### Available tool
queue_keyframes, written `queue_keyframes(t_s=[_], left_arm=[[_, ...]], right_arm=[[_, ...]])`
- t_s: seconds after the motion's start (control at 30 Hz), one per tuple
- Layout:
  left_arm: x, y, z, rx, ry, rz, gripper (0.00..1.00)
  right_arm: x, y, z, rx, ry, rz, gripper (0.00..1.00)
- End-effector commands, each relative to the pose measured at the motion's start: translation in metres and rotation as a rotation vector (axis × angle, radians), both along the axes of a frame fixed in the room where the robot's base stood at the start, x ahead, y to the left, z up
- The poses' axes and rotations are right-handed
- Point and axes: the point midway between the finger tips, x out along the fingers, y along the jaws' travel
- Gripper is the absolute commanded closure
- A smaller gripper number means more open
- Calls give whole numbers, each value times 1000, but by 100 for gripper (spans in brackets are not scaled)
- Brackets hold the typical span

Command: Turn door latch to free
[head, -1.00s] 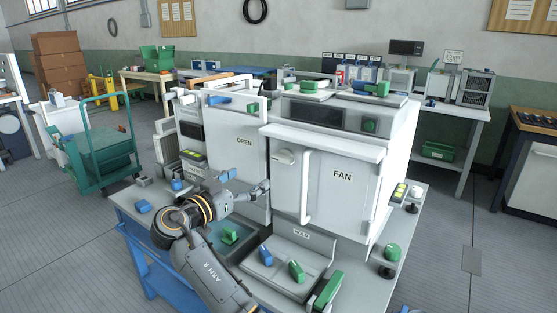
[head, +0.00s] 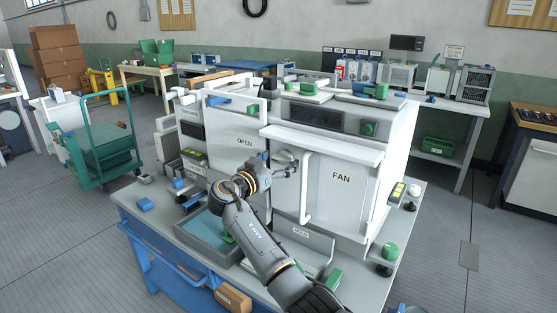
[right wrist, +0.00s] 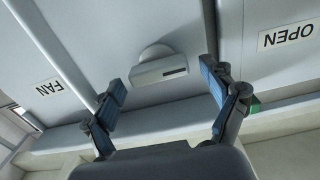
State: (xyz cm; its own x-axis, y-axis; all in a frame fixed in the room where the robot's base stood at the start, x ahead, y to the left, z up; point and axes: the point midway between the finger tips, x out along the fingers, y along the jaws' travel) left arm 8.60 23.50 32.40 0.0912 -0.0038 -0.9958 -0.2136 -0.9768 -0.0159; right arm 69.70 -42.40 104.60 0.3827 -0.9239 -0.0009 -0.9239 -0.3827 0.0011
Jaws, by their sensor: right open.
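The white door marked FAN (head: 342,190) is shut on the box, with a long upright handle along its left side. The grey latch (right wrist: 158,70) sits at that door's upper left edge, next to the door marked OPEN (head: 240,150). In the right wrist view the latch is a rounded base with a bar lying roughly crosswise. My right gripper (head: 287,166) is in front of the latch, largely hiding it in the head view. Its blue-padded fingers (right wrist: 165,88) are spread to either side of the latch, apart from it. My left gripper is not in view.
The bench carries a blue tray (head: 200,235) below my right arm, a HOLD fixture (head: 301,232) and a green knob (head: 390,251) at the right. A shelf lip (head: 325,142) juts out above the FAN door. A green cart (head: 103,155) stands at left.

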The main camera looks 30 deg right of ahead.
Motion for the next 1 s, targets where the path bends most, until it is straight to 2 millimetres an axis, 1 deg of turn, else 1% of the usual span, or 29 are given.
queue_keyframes(t_s=[0.17, 0.2, 0.27, 0.3, 0.37, 0.43, 0.47, 0.77, 1.0], left_arm=[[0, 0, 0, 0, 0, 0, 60], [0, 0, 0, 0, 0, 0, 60], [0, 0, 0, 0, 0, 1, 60], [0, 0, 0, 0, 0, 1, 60], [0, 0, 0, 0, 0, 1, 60], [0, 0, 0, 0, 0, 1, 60], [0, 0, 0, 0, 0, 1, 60], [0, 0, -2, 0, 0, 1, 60], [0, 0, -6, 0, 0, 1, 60]], right_arm=[[0, 0, 0, 0, 0, 0, 15], [0, 0, 0, 0, 0, 0, 19], [0, 0, 0, 0, 0, 0, 31], [0, 0, 0, 0, 0, 0, 40], [0, 0, 0, 0, 0, 0, 52], [0, 0, 0, 0, 0, 0, 66], [0, 0, 0, 0, 0, 0, 69], [0, 0, 0, -12, 26, 1, 69], [1, 0, 0, -59, 139, 0, 69]])
